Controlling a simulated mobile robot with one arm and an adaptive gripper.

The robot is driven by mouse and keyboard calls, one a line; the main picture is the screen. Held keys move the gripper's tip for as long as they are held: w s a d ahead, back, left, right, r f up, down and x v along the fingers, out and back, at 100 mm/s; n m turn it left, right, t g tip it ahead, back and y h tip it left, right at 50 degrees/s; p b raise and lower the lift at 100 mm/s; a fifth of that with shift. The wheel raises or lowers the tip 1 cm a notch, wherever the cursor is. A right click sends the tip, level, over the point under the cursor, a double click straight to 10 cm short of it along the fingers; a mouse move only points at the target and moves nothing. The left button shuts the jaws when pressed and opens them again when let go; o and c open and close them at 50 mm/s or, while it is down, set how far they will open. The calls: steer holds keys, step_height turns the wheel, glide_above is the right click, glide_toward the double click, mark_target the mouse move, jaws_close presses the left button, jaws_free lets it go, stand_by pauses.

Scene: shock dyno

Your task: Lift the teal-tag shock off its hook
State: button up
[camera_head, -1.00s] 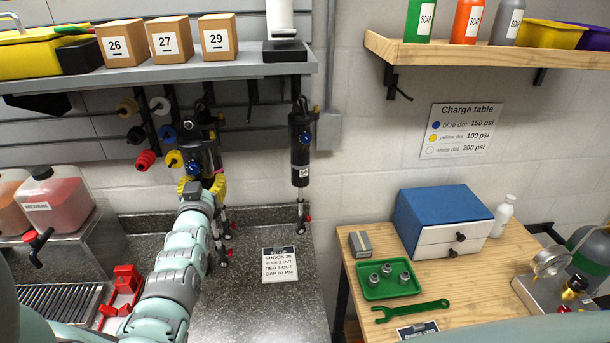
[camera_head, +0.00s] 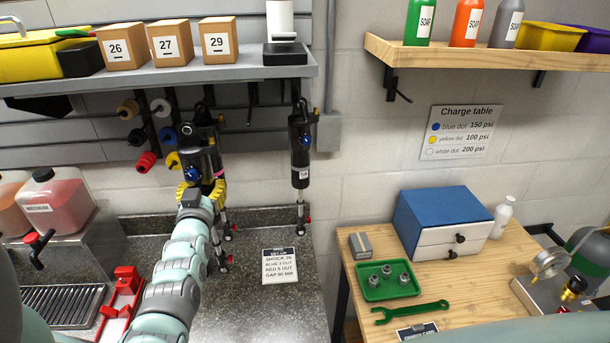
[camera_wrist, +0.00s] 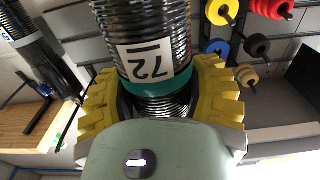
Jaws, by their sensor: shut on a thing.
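My gripper (camera_head: 202,191) has its yellow fingers closed around a dark shock (camera_head: 203,150) at the wall rack. In the wrist view the fingers (camera_wrist: 158,98) grip both sides of the coiled shock body (camera_wrist: 142,20). A teal band (camera_wrist: 185,82) and a white numbered label (camera_wrist: 150,61) show just beyond the fingers. The shock hangs roughly upright in the head view, its rod and lower end below my gripper. Another shock with a purple band (camera_head: 221,173) appears close behind. I cannot tell whether the held shock's top eye is still on its hook.
Another black shock (camera_head: 300,150) hangs to the right, also in the wrist view (camera_wrist: 30,40). Colored spools (camera_head: 147,161) sit on pegs to the left. A grey shelf (camera_head: 160,76) with boxes is above.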

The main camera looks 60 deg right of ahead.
steer(key=shift+s+a+r, duration=0.2)
steer(key=shift+a, duration=0.15)
stand_by(0.3)
steer(key=shift+s, duration=0.1)
steer(key=shift+s+a, duration=0.1)
steer(key=shift+a, duration=0.05)
stand_by(0.4)
steer(key=v, duration=0.4)
steer(key=shift+s+a+r, duration=0.1)
steer(key=shift+s+a, duration=0.15)
stand_by(0.4)
